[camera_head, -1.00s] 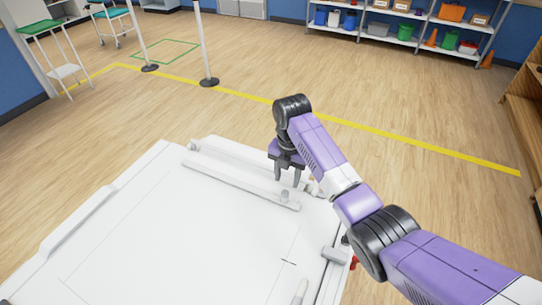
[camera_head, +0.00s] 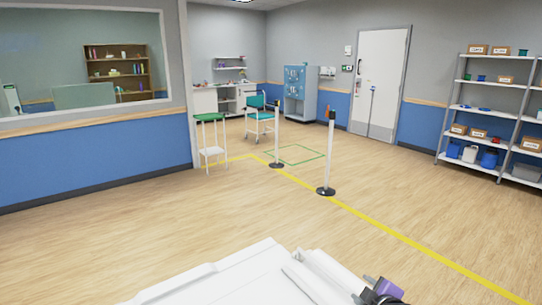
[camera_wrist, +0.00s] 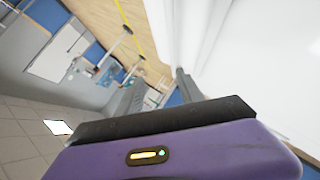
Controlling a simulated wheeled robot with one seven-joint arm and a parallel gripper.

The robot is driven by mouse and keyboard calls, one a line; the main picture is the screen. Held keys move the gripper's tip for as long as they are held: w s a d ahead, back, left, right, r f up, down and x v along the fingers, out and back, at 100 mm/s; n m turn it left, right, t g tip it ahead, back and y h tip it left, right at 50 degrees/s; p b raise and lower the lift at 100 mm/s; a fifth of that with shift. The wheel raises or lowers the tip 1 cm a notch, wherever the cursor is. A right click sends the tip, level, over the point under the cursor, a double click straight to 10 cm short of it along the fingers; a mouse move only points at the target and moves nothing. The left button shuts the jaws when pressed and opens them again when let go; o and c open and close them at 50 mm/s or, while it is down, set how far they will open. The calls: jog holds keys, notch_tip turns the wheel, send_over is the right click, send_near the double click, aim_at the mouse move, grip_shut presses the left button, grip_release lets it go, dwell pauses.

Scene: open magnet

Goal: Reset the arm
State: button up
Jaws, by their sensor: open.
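My gripper (camera_wrist: 160,80) shows in the wrist view, with a purple body, a black band and two grey fingers standing apart. Nothing is seen between the fingers. In the head view only a small black and purple part of my arm shows at the bottom edge, over the right side of a white flat-topped unit (camera_head: 235,277). The rest of my arm is out of the picture. The wrist view is tilted, with a white surface filling its upper right.
Two posts, the nearer one (camera_head: 326,155) and a farther one (camera_head: 278,135), stand by a yellow floor line (camera_head: 400,239). A green-topped stand (camera_head: 211,140) and a teal chair (camera_head: 260,120) stand behind. Shelves (camera_head: 495,110) are at right. The wood floor between is clear.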

jog(key=s+a+r+m+t, duration=0.1)
jog(key=s+r+m, duration=0.1)
jog(key=s, duration=1.5)
jog(key=s+a+r+m+t, duration=0.1)
jog(key=s+m, duration=0.4)
jog(key=s, duration=1.2)
jog(key=s+a+r+m+t, duration=0.1)
jog(key=s+a+r+m, duration=0.2)
jog(key=s, duration=1.5)
jog(key=shift+r+m, duration=0.4)
jog(key=shift+m, duration=0.2)
